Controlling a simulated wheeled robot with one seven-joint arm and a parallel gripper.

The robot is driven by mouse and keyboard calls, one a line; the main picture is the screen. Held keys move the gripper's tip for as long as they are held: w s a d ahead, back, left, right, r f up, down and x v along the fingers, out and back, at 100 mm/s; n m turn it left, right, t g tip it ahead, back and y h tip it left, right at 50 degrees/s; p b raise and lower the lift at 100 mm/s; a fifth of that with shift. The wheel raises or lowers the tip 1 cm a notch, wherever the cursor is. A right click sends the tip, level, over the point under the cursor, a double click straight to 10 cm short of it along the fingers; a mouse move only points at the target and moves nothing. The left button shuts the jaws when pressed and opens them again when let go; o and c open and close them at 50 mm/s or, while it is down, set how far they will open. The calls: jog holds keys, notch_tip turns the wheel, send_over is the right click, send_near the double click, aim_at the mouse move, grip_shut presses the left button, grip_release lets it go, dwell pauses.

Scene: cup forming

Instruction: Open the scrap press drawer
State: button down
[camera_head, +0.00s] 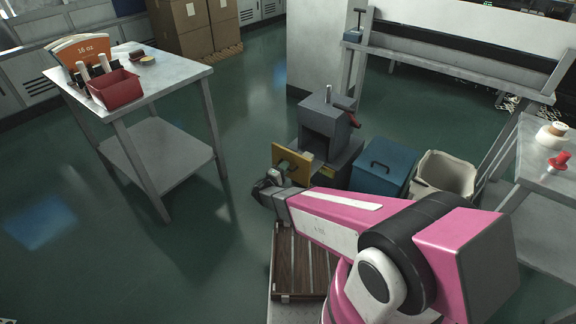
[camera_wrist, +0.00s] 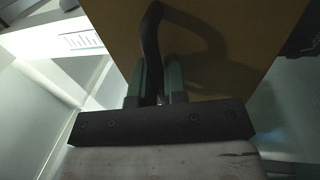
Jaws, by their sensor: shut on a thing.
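The scrap press (camera_head: 328,128) is a grey machine on the floor in the middle of the head view. Its drawer has a yellow front panel (camera_head: 299,177), which faces left and seems to stand out from the press body; how far is hard to tell. The panel fills the upper wrist view (camera_wrist: 225,30), with a dark curved handle (camera_wrist: 151,40) on it. My gripper (camera_head: 284,169) is at the panel. In the wrist view its greenish fingers (camera_wrist: 158,85) are on both sides of the handle, shut on it. The drawer's inside is hidden.
A blue lidded bin (camera_head: 383,166) and a cream bin (camera_head: 446,174) stand right of the press. A slatted wooden rack (camera_head: 300,262) lies below my arm. A side table (camera_head: 150,80) stands left, with open green floor (camera_head: 225,150) between.

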dwell(0.3)
jog(key=c, duration=1.2)
grip_release()
jog(key=v, duration=1)
jog(key=shift+s+a+f, duration=0.1)
jog(key=shift+s+a, duration=0.15)
jog(key=shift+s, duration=0.05)
jog(key=s+d+r+m+g, duration=0.1)
jog(key=d+r+m+g, duration=0.3)
jog(key=d+g, duration=0.5)
jog(key=s+d+r+m+g, duration=0.1)
jog(key=d+r+m+g, duration=0.3)
jog(key=d, duration=0.9)
jog(key=s+d+r+m+g+y, duration=0.1)
jog(key=s+d+r+y, duration=0.1)
jog(key=r+y, duration=0.1)
jog(key=s+d+r+m+g+y, duration=0.1)
jog(key=s+d+r+y, duration=0.1)
jog(key=r+y, duration=0.2)
jog(key=s+d+r+g+y, duration=0.1)
jog(key=d+r+y, duration=0.1)
jog(key=r+y, duration=0.1)
jog(key=shift+s+r+m+y, duration=0.2)
jog(key=shift+s+m+y, duration=0.2)
jog(key=shift+y, duration=0.5)
